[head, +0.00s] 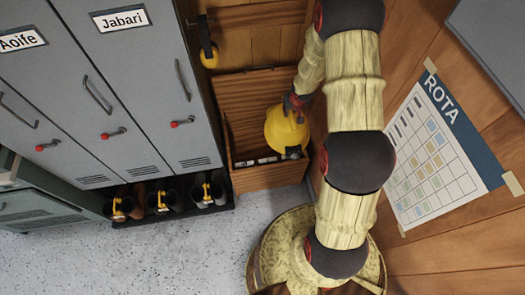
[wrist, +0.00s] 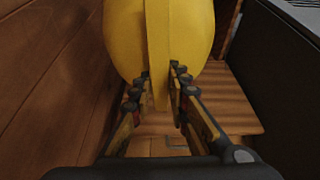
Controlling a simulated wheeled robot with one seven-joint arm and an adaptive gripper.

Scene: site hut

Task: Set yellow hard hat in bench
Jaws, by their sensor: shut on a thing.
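The yellow hard hat (head: 287,130) hangs at my gripper (head: 291,103) in the head view, over the open wooden bench (head: 270,178). In the wrist view the hat (wrist: 158,40) fills the upper middle, and my gripper (wrist: 160,95) is shut on its raised middle strip. The bench is a box with its lid up, and the hat is at or within its opening. I cannot tell whether the hat touches the bench's bottom. The wrist view shows wooden boards (wrist: 235,100) below and beside the hat.
Grey lockers (head: 130,80) labelled Aoife and Jabari stand left of the bench. Boots (head: 165,195) sit on a dark tray below them. A ROTA sheet (head: 440,155) is on the right wall. The speckled floor (head: 150,250) in front is clear.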

